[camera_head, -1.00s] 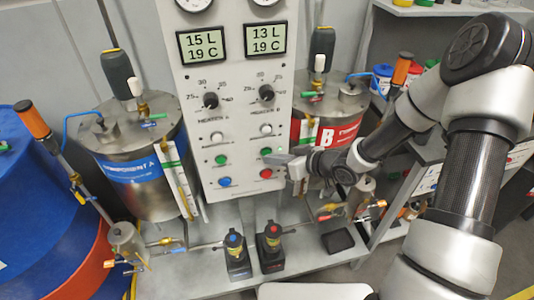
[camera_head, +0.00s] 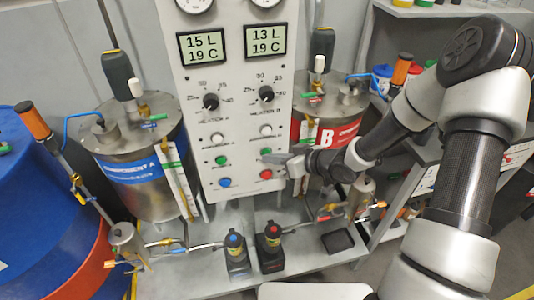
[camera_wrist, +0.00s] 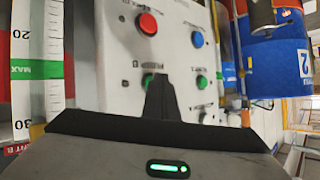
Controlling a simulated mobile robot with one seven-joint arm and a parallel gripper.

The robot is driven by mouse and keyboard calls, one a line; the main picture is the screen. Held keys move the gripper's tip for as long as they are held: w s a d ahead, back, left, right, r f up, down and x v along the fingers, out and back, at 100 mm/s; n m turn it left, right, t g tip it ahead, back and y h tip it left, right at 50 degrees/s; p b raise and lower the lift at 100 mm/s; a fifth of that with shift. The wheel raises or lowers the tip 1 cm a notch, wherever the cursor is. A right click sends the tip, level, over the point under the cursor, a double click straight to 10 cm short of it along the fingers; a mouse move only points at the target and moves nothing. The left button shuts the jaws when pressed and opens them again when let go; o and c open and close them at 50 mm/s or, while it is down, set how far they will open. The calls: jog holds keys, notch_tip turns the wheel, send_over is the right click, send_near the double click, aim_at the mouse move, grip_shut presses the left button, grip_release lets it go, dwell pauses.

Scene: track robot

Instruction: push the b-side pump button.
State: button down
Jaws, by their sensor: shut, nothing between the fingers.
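The control panel (camera_head: 240,90) has a B-side column with a green button (camera_head: 266,152) above a red button (camera_head: 266,174). My gripper (camera_head: 268,159) is shut and empty, its tip in front of the panel beside the green button. In the wrist view the panel appears turned over. The shut fingertips (camera_wrist: 160,84) there partly cover the B-side green button (camera_wrist: 148,79). A label that seems to read PUMP B (camera_wrist: 151,65) lies between it and the red button (camera_wrist: 147,24). I cannot tell whether the tip touches the green button.
The A-side column has a green button (camera_head: 221,160) and a blue button (camera_head: 224,182). The component B tank (camera_head: 343,130) with its gauge stands close to my gripper on the right. Two small pumps (camera_head: 236,252) stand on the bench below. The component A tank (camera_head: 142,185) is at left.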

jog(key=shift+s, duration=0.1)
dwell(0.3)
jog(key=shift+s+d, duration=0.15)
jog(key=shift+s, duration=0.1)
jog(key=s+d, duration=0.1)
jog(key=s, duration=0.5)
jog(key=shift+d, duration=0.3)
jog(key=shift+w, duration=0.1)
